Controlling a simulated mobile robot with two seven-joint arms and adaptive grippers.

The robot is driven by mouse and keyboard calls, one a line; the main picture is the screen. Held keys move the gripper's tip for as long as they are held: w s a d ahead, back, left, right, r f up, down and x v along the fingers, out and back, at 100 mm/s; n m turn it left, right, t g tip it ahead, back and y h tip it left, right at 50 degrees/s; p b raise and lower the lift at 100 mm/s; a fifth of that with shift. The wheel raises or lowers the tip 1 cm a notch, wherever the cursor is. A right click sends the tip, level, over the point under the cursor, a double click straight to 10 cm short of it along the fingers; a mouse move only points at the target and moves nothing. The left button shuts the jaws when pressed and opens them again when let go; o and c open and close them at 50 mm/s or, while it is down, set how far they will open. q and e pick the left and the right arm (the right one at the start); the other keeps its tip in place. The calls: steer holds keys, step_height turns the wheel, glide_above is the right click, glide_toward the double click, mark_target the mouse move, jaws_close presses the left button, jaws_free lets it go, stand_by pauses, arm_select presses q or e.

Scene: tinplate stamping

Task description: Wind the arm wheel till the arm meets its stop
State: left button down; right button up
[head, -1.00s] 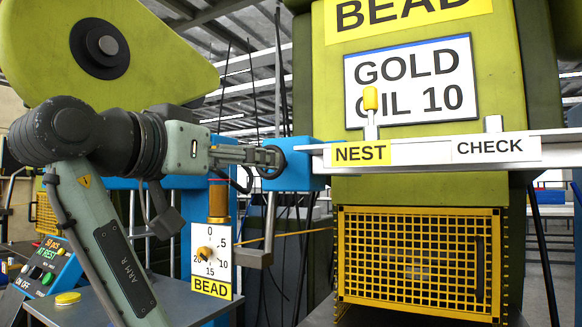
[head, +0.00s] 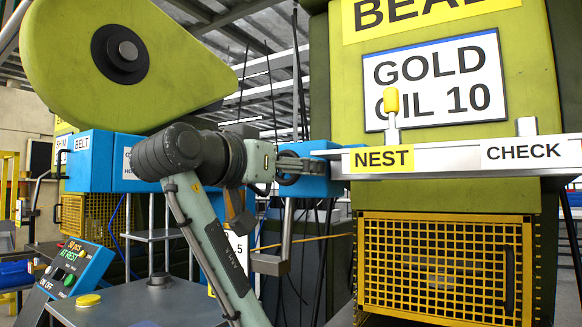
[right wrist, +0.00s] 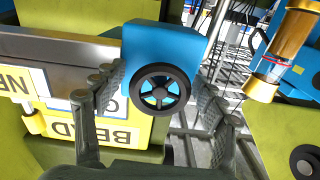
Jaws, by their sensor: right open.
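The arm wheel (right wrist: 160,88) is a small black spoked handwheel on a blue box (right wrist: 170,42). My right gripper (right wrist: 161,97), its arm coming in from the left in the head view, is open with one finger on each side of the wheel. I cannot tell whether the fingers touch the rim. In the head view the gripper (head: 288,166) covers most of the wheel. A pale rail (head: 450,160) runs right from the box. A yellow-tipped upright (head: 392,104) stands by its NEST label (head: 383,158). A small pale tab (head: 526,126) stands above the CHECK label. My left gripper is not in view.
A green press body with a yellow grille (head: 445,265) stands behind the rail. A tilted control panel (head: 70,268) and a yellow button (head: 87,300) are at lower left. A brass-capped cylinder (right wrist: 272,55) is near the gripper's right side in the wrist view.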

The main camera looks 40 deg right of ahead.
steer(key=c, duration=1.2)
steer(key=n, duration=0.3)
steer(key=shift+c, duration=0.2)
steer(key=shift+n+p, duration=0.45)
steer(key=shift+n, duration=0.55)
steer(key=shift+n+p, duration=0.35)
steer(key=shift+n, duration=0.55)
steer(key=n+p, duration=0.2)
steer(key=n, duration=0.2)
steer(key=shift+n+p, duration=0.3)
steer(key=shift+n, duration=0.1)
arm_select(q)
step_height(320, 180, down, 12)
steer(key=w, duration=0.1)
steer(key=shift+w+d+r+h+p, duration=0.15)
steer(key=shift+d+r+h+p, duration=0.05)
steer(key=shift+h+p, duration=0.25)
arm_select(e)
steer(key=shift+n, duration=0.8)
steer(key=shift+c, duration=0.3)
